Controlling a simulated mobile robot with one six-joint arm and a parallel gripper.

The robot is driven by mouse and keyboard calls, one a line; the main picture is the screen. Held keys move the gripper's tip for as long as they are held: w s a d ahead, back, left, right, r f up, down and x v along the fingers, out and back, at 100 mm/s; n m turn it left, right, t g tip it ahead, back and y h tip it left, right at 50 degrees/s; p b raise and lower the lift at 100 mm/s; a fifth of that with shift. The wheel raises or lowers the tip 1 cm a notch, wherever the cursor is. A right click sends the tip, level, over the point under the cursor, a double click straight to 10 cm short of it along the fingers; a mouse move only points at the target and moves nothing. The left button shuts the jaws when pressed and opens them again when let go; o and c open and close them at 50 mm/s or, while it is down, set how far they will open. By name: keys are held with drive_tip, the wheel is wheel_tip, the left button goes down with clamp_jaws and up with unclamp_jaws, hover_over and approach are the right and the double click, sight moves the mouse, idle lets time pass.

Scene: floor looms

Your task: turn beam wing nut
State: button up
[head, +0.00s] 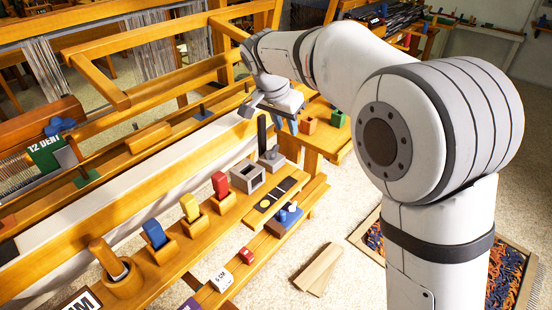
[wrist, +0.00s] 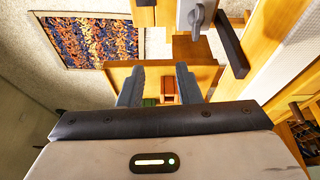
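A blue lobed knob (head: 60,127), which looks like a wing nut, sits on the loom's wooden frame at the far left of the head view. A grey lever-like knob (wrist: 198,16) on a grey plate shows at the top of the wrist view; I cannot tell whether it is a wing nut. My gripper (head: 284,118) hangs above the right end of the loom's front, far from the blue knob. In the wrist view my gripper (wrist: 158,84) has its two fingers apart with nothing held between them.
A wooden bench with a red block (head: 309,122) and a green block (head: 337,118) lies beyond my gripper. A front shelf holds blue (head: 155,234), yellow (head: 190,207) and red (head: 220,185) pieces in holders. Wooden slats (head: 318,270) lie on the floor.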

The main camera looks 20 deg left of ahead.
drive_tip(key=b, duration=0.2)
approach(272, 149)
drive_tip(key=f, duration=0.2)
drive_tip(key=shift+m, duration=0.4)
drive_tip(key=x, duration=0.2)
drive_tip(key=b+x, duration=0.1)
drive_tip(key=x, duration=0.4)
drive_tip(key=shift+w+r, duration=0.15)
drive_tip(key=shift+w, duration=0.1)
drive_tip(key=shift+c, duration=0.3)
clamp_jaws()
drive_tip(key=shift+d+t, duration=0.15)
drive_tip(key=shift+t, duration=0.15)
